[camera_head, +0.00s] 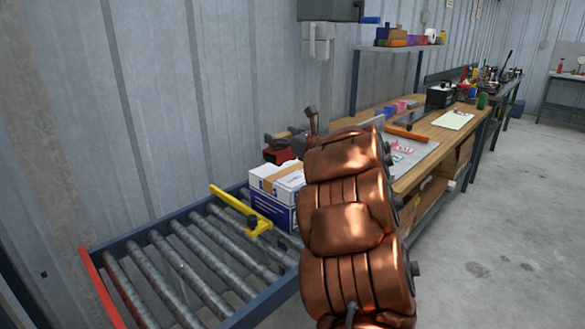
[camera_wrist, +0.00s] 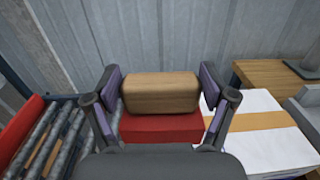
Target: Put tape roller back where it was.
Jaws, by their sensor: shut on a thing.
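My gripper (camera_wrist: 161,90) is shut on the tape roller (camera_wrist: 161,125) in the wrist view. The tape roller shows a tan roll face on top and a red body below it, between the two finger pads. Its lower part is hidden behind the gripper's palm. To the right of the gripper in the wrist view is a white carton (camera_wrist: 262,128) with a tan tape strip. Rollers of the conveyor (camera_wrist: 50,140) show on the left.
The carton (camera_head: 283,215) stands at the far end of the roller conveyor (camera_head: 163,268). A yellow piece (camera_head: 240,208) crosses the conveyor beside it. The wooden workbench (camera_head: 425,130) carries tools and a clipboard (camera_head: 452,120). A corrugated wall runs behind. Floor (camera_head: 500,230) is clear at right.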

